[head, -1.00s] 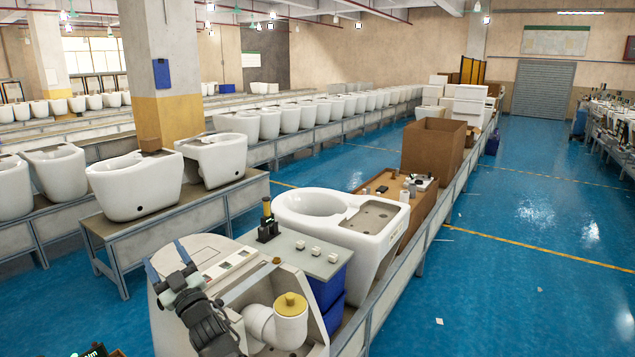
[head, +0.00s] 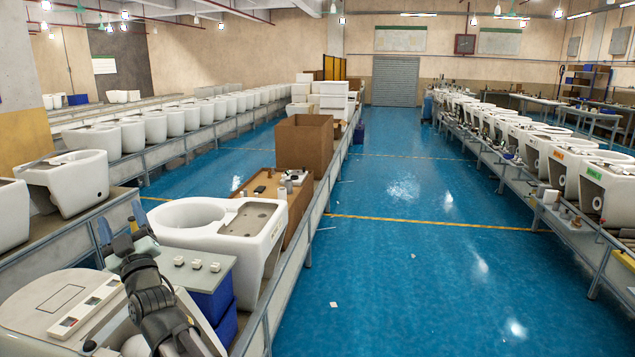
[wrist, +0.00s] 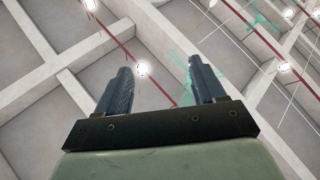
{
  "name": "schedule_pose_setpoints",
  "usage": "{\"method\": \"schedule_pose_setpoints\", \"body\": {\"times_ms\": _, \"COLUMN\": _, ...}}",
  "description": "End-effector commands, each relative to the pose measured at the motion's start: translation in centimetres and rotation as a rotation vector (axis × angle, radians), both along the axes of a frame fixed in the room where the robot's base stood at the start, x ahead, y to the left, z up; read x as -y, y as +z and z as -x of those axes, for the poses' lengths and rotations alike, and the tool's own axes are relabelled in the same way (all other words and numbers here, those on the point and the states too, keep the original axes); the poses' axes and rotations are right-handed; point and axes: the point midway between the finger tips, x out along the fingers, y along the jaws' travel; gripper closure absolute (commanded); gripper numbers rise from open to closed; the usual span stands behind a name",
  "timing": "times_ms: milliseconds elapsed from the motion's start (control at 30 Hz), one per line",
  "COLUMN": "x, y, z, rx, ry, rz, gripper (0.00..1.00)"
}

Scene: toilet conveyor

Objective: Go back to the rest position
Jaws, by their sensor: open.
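My gripper (head: 122,222) is raised at the lower left of the head view, above the near end of the conveyor line, with its blue fingers pointing up. In the wrist view my gripper (wrist: 160,82) has its two dark fingers apart with nothing between them, and only the ceiling lies beyond. A white toilet body (head: 215,232) sits on the line just right of my gripper. Another white unit with a lid and small buttons (head: 70,302) is below and left of it, partly hidden by my arm.
A wooden tray (head: 258,184) and a cardboard box (head: 305,143) are farther along the line. A second toilet line (head: 568,165) runs along the right.

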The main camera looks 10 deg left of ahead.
Motion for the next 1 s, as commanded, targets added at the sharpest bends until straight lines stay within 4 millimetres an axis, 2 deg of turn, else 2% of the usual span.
{"method": "schedule_pose_setpoints", "body": {"times_ms": 267, "x": 1.9, "y": -7.7, "z": -4.5, "rx": -0.109, "ry": -0.021, "rz": 0.124, "gripper": 0.31}}
{"method": "schedule_pose_setpoints", "body": {"times_ms": 367, "x": 3.4, "y": -12.0, "z": -6.8, "rx": -0.175, "ry": -0.035, "rz": 0.188, "gripper": 0.31}}
{"method": "schedule_pose_setpoints", "body": {"times_ms": 467, "x": 5.6, "y": -17.2, "z": -9.2, "rx": -0.258, "ry": -0.054, "rz": 0.264, "gripper": 0.31}}
{"method": "schedule_pose_setpoints", "body": {"times_ms": 700, "x": 12.1, "y": -29.7, "z": -13.7, "rx": -0.486, "ry": -0.107, "rz": 0.428, "gripper": 0.31}}
{"method": "schedule_pose_setpoints", "body": {"times_ms": 867, "x": 17.6, "y": -37.7, "z": -15.4, "rx": -0.651, "ry": -0.149, "rz": 0.52, "gripper": 0.31}}
{"method": "schedule_pose_setpoints", "body": {"times_ms": 1000, "x": 22.9, "y": -44.5, "z": -15.9, "rx": -0.805, "ry": -0.19, "rz": 0.593, "gripper": 0.31}}
